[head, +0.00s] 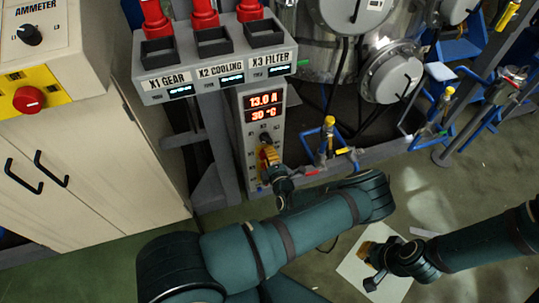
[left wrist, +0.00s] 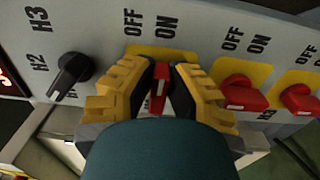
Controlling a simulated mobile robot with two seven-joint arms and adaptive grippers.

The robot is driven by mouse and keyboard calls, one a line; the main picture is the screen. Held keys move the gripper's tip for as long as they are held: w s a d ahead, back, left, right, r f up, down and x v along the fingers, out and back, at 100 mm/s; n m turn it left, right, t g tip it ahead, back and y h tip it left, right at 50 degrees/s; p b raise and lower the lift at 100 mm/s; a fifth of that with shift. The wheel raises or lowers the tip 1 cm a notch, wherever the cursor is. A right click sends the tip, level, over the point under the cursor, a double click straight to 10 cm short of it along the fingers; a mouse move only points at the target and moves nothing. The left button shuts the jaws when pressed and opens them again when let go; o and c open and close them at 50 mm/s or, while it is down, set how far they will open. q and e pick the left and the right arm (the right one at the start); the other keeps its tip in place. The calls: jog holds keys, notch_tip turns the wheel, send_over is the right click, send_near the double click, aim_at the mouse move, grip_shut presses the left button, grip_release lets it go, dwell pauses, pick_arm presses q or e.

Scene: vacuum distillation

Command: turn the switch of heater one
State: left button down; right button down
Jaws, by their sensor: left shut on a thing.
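The grey heater panel (head: 248,134) has a lit display (head: 262,107) reading 13.0 A and 30 °C. My left gripper (head: 268,156) is at the panel's front, below the display. In the left wrist view, its yellow fingers (left wrist: 160,85) are shut on a red switch (left wrist: 159,98), on a yellow patch with OFF and ON above it. The fingers hide the switch's sides and any name label. Two more red switches (left wrist: 240,93) (left wrist: 298,99) sit to the right. My right gripper (head: 371,265) looks open and empty, low at the right, away from the panel.
A black selector knob (left wrist: 70,75) marked H2 and H3 is left of the held switch. A control box (head: 212,72) with red-handled switches is above the panel. A beige cabinet (head: 95,170) stands left; blue frames, valves and a steel vessel (head: 390,72) stand right.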

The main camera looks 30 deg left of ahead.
pick_arm(q)
jog(key=c, duration=1)
grip_release()
jog(key=shift+o, duration=0.2)
jog(key=v, duration=1.2)
jog(key=shift+s+a, duration=0.1)
